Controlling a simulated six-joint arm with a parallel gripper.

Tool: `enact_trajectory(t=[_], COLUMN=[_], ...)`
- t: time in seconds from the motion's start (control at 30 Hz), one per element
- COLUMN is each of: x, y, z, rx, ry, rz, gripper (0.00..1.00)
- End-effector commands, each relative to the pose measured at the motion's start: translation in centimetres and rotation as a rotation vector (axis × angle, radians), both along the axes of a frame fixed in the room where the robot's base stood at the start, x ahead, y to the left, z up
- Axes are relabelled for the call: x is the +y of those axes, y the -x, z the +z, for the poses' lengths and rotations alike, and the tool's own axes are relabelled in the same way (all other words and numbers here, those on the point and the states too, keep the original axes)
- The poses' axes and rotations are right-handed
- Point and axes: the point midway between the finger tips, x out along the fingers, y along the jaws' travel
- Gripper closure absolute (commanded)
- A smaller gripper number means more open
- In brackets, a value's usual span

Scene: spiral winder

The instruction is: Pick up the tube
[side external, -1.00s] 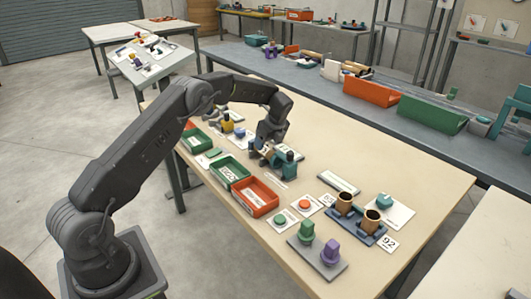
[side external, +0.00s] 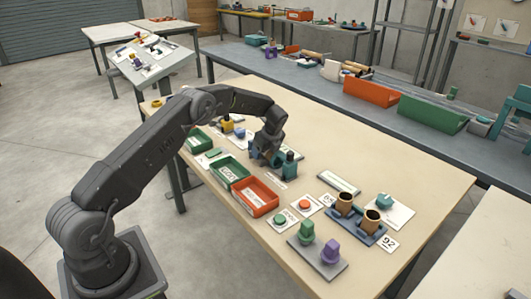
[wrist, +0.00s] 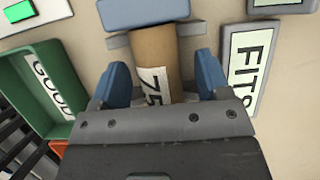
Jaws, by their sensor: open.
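In the wrist view, a brown cardboard tube (wrist: 157,48) with a white label reading 75 lies between the two blue fingers of my gripper (wrist: 162,76). The fingers are open, one on each side of it, with visible gaps. The tube's near end is hidden behind the gripper body. Blue-grey holder parts (wrist: 143,12) show at the tube's far end. In the side view, my gripper (side external: 265,158) is low at the middle of the table, beside a teal fixture (side external: 289,164). The tube cannot be made out there.
A green bin (wrist: 75,100) marked GOOD is left in the wrist view; it also shows in the side view (side external: 243,178). An orange bin (side external: 273,207) adjoins it. A FITS card (wrist: 270,30) lies right. Two brown cups (side external: 344,208) stand further right.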

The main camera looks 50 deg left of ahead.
Motion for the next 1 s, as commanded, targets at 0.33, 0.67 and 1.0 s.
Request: enact_trajectory(t=[0.33,0.67,1.0], x=[0.00,-0.01,-0.01], y=[-0.01,-0.01,0.00], z=[-0.36,-0.35,-0.34], rx=[0.000,0.000,0.000], ry=[0.000,0.000,0.000], rz=[0.000,0.000,0.000], gripper=[0.30,0.47,0.80])
